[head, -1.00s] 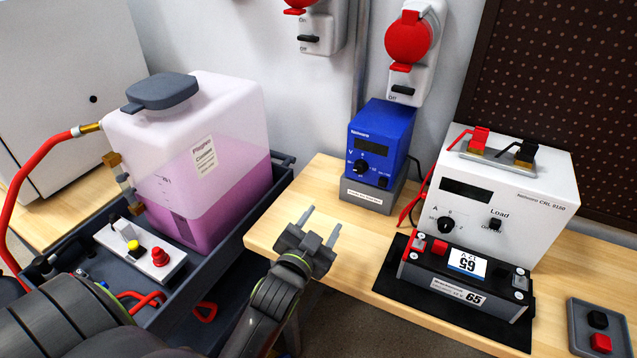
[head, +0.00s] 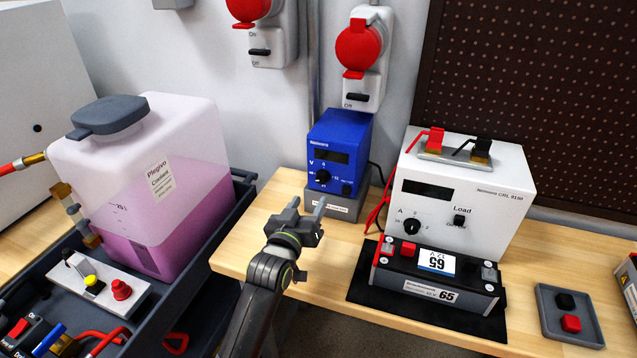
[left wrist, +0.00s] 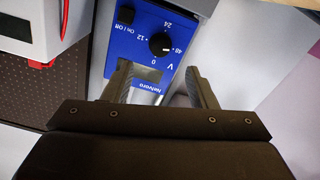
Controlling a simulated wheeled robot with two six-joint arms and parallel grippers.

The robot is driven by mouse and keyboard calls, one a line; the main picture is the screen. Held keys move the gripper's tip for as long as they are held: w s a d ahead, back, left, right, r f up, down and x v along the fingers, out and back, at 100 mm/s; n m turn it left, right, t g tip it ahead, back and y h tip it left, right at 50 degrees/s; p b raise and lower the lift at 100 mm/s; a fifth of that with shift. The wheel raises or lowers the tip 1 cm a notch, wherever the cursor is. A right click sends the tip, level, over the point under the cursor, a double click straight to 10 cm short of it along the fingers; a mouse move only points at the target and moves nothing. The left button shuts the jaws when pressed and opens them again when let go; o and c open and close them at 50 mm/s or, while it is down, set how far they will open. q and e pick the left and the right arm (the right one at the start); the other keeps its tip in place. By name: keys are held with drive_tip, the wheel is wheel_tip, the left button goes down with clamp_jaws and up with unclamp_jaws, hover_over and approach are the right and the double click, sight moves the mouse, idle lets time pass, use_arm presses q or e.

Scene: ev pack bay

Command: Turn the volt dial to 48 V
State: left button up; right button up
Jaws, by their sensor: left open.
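The blue power unit (head: 342,140) stands on a grey base on the wooden bench and has a dark display. Its black volt dial (head: 322,177) is on the lower left of the front face. In the left wrist view the dial (left wrist: 161,43) appears upside down, with marks 0, 12, 24 and 48 around it. A small white mark on the knob seems to lie on the side of the 48, but it is too small to be sure. My left gripper (head: 308,206) is open and empty in front of the unit, apart from the dial. My right gripper is not in view.
The white load tester (head: 466,200) stands to the right, with a black battery module (head: 437,277) in front. A grey tray (head: 555,328) with two small blocks is further right. A cart with a pink-filled tank (head: 150,190) is at left. The bench's front left is clear.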

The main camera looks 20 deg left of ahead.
sight(321, 181)
use_arm(q)
drive_tip(key=w, duration=0.8)
drive_tip(key=shift+w+d, duration=0.1)
drive_tip(key=shift+d, duration=0.05)
drive_tip(key=c, duration=1)
drive_tip(key=shift+o, duration=0.2)
drive_tip(key=shift+r+m+p, duration=0.1)
drive_tip(key=shift+m+p, duration=0.65)
drive_tip(key=shift+m, duration=0.85)
drive_tip(key=o, duration=1)
drive_tip(key=shift+c, duration=0.2)
